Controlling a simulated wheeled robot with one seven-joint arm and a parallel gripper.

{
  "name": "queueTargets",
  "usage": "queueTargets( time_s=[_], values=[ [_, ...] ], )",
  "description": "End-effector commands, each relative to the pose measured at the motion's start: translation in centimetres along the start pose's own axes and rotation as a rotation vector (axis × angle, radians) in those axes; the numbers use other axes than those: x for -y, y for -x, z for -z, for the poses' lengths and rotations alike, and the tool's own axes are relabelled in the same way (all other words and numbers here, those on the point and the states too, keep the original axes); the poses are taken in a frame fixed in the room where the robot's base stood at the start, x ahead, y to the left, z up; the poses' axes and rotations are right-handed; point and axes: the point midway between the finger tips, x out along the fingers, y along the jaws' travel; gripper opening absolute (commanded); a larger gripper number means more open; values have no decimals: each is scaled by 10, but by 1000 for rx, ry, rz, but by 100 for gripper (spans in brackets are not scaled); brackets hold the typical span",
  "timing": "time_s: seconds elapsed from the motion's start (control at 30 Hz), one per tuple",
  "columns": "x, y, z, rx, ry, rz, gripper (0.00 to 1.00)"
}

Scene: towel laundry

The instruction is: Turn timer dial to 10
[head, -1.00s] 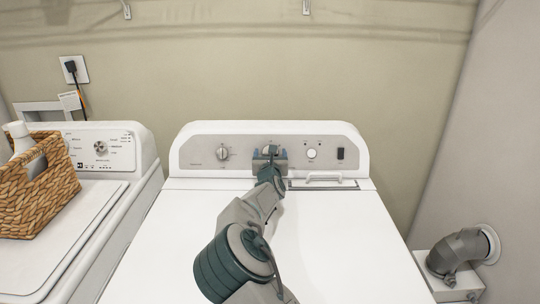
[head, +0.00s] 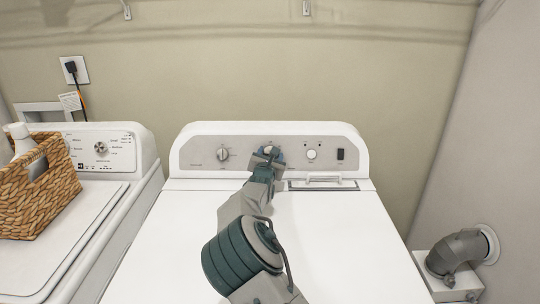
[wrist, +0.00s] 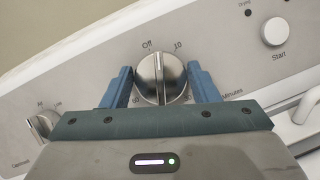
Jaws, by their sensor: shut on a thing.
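In the head view my gripper (head: 268,153) is tilted at the panel. The panel looks slanted in the wrist view.
The Start button (wrist: 274,31) is right of the dial, and another knob (wrist: 41,126) is left. A washer (head: 103,190) with a wicker basket (head: 40,188) stands at left. The dryer top is otherwise clear.

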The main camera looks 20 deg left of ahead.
Motion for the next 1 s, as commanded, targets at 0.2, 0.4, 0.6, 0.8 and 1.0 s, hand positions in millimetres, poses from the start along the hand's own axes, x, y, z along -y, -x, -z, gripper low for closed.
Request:
queueTargets(
  time_s=[0.2, 0.4, 0.6, 0.8, 1.0],
  values=[
    [-2, 0, -2, -2, -166, 77, 32],
    [-2, 0, -2, -1, -302, 143, 32],
    [-1, 0, -1, -2, -409, 196, 32],
    [-2, 0, 0, -1, -474, 227, 32],
    [-1, 0, 0, -1, -499, 240, 32]
  ],
)
